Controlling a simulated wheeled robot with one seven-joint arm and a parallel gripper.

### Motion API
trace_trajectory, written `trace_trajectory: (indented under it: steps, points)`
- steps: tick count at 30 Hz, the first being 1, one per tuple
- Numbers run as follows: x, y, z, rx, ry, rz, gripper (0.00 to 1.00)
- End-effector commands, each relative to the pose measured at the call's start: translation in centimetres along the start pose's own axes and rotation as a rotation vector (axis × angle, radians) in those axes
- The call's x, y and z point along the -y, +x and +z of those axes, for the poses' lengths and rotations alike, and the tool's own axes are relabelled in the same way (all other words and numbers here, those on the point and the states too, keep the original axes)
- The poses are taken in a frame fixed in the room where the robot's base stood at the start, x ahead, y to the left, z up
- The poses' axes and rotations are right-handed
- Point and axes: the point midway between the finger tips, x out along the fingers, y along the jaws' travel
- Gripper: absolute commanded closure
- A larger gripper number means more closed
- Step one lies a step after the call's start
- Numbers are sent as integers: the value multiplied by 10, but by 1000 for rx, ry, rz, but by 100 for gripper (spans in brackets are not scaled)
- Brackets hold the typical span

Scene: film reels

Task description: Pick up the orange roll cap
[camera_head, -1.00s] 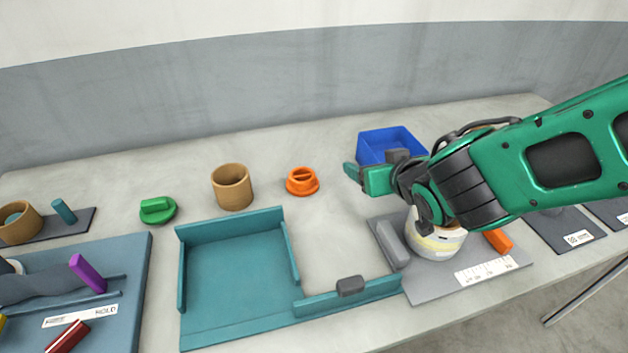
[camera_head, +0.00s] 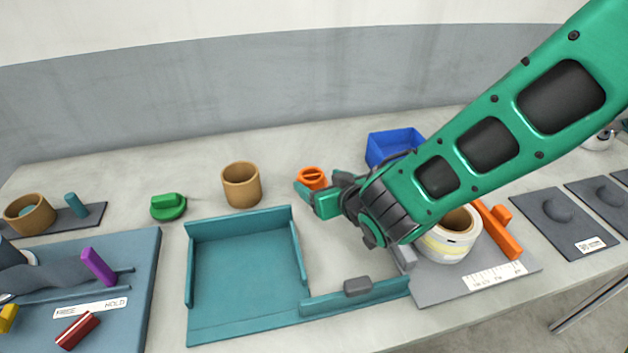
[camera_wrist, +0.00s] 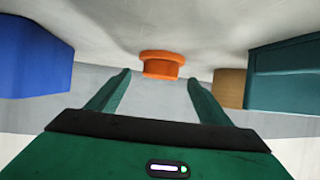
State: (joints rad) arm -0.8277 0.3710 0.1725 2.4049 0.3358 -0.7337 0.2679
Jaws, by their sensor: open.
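The orange roll cap (camera_head: 312,177) sits on the grey table behind the teal tray, to the right of the brown cardboard tube. My gripper (camera_head: 304,194) is just in front of it and hides its lower part in the head view. In the wrist view the orange roll cap (camera_wrist: 161,64) shows as a wide disc with a narrower knob, centred ahead of my open fingers (camera_wrist: 160,80). Nothing is between the fingers, and the cap looks to be just beyond their tips.
A blue bin (camera_head: 392,147) stands behind and right of the cap. A brown tube (camera_head: 241,185) and a green cap (camera_head: 168,207) stand left. The teal tray (camera_head: 245,318) lies in front. A white roll (camera_head: 447,240) on a grey mat is partly behind my arm.

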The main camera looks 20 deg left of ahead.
Motion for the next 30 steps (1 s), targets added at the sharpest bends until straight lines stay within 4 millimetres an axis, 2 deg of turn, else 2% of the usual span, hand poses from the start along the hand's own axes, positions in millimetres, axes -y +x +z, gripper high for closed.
trace_trajectory:
  steps: [3, 8, 17, 20, 23, 30]
  points:
    - [-1, 19, 0, 2, 2, 2, 28]
    - [-2, 37, 0, 1, 1, 2, 28]
    - [-2, 42, 0, 0, 1, 2, 28]
    - [-2, 42, 0, 1, 1, 2, 47]
    - [-2, 42, 0, 1, 1, 2, 71]
    - [-2, 41, 0, 1, 1, 2, 72]
